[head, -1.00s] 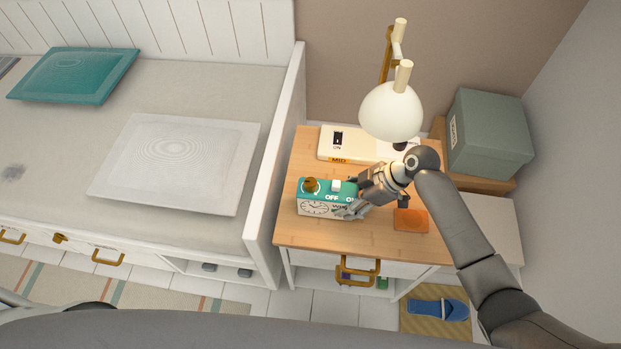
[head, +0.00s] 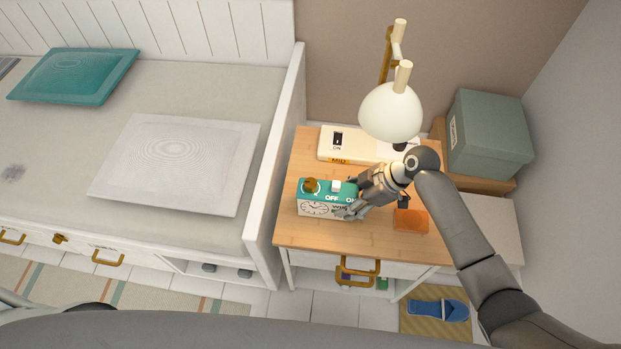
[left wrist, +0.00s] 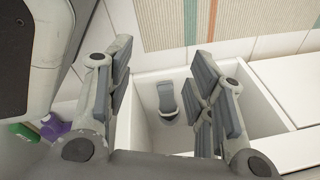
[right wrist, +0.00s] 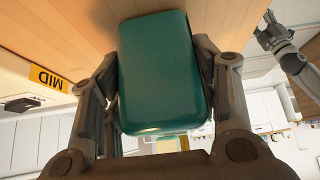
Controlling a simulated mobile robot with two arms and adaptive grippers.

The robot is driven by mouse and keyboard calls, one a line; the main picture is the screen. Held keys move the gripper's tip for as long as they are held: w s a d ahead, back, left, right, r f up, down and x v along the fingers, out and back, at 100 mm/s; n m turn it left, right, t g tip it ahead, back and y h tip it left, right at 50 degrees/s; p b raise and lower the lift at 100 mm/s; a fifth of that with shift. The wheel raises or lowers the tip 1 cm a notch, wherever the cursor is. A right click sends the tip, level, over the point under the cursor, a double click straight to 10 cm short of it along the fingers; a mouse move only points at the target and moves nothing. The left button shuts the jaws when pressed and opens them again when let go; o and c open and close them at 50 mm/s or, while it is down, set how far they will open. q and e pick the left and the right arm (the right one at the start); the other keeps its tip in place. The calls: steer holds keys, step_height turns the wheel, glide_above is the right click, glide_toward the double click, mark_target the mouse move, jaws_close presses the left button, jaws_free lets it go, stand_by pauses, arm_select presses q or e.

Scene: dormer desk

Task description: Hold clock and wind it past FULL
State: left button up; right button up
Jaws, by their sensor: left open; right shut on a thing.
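The clock (head: 325,207) is a box with a teal top and a white front with a round dial. It stands upright on the wooden nightstand. A brass knob (head: 311,185) sits on its top left, beside a white switch (head: 336,186) and the word OFF. My right gripper (head: 349,204) is shut on the clock's right end and hides part of its front. In the right wrist view, the clock's teal side (right wrist: 160,75) fills the space between the fingers. My left gripper (left wrist: 163,65) is open and empty above a white open compartment; the head view does not show it.
The bed's side board (head: 280,165) rises left of the nightstand. The nightstand's front strip is clear.

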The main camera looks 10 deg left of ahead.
arm_select(q)
steer(key=w+a+r+m+t+y, duration=0.1)
steer(key=w+a+r+m+t, duration=0.35)
steer(key=w+a+r, duration=0.85)
steer(key=w+r+m+h, duration=0.1)
steer(key=w+r+m, duration=0.9)
steer(key=r, duration=0.4)
steer(key=w+d+r+n+h, duration=0.2)
steer(key=w+d+r+n, duration=0.4)
steer(key=d, duration=0.5)
steer(key=w+d+r+n+h, duration=0.1)
steer(key=w+d+r+n, duration=0.25)
steer(key=w+d, duration=0.65)
steer(key=w+d+r+n+h, duration=0.2)
steer(key=w+d+r+n, duration=0.35)
steer(key=d, duration=0.65)
step_height(320, 180, up, 11)
steer(key=n+g+y, duration=0.4)
steer(key=n+g, duration=0.3)
steer(key=n, duration=0.1)
glide_above(310, 182)
steer(key=shift+t, duration=0.25)
step_height(310, 182, down, 12)
steer(key=shift+r, duration=0.25)
